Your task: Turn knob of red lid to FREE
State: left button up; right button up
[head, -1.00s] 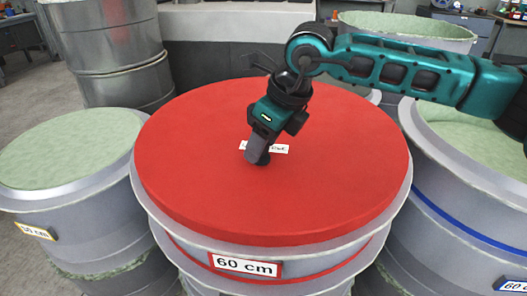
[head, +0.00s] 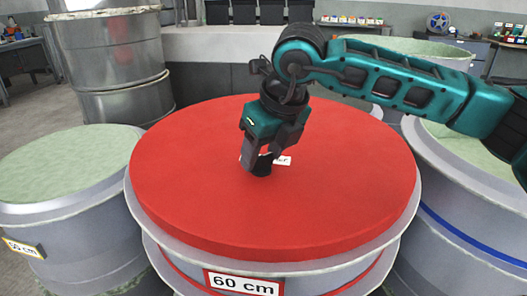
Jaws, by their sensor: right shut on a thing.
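The red lid (head: 340,205) lies flat on the grey mould labelled 60 cm (head: 243,284) in the middle of the head view. A small black knob (head: 262,170) stands near the lid's centre. My right gripper (head: 263,158) comes down from above and is shut on the knob. A white label (head: 283,161) with dark lettering lies behind the fingers and is partly hidden, so I cannot read which setting the knob points to. My left gripper is not in view.
A green-topped mould (head: 65,160) stands close on the left, and a blue-banded mould (head: 470,228) close on the right. A tall metal drum (head: 120,60) stands at back left. Benches with small items line the back.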

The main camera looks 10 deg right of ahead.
jog(key=o, duration=1)
jog(key=shift+o, duration=0.2)
jog(key=p+v, duration=0.1)
jog(key=v, duration=1.2)
jog(key=shift+p, duration=0.4)
jog(key=shift+a, duration=0.1)
